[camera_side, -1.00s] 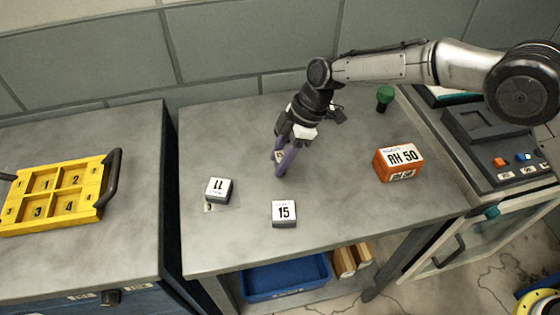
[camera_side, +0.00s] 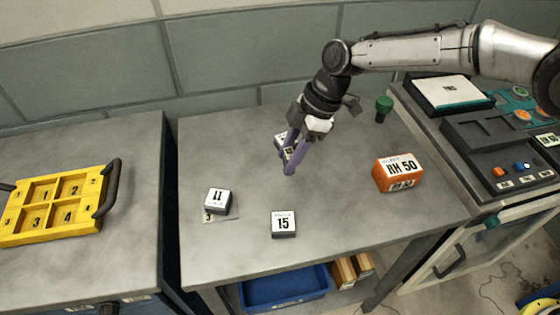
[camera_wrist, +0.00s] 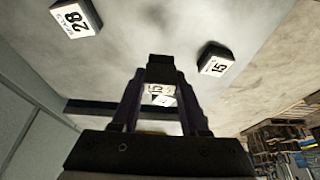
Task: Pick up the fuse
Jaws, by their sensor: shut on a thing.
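My gripper (camera_side: 290,165), with purple fingers, is above the middle of the grey table, tilted down to the left. No other thing in view looks like a fuse.
White-labelled blocks 15 (camera_side: 283,222) and 11 (camera_side: 217,199) lie in front of my gripper; 11 rests on a paper tag. Another block (camera_side: 281,141) sits behind it.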

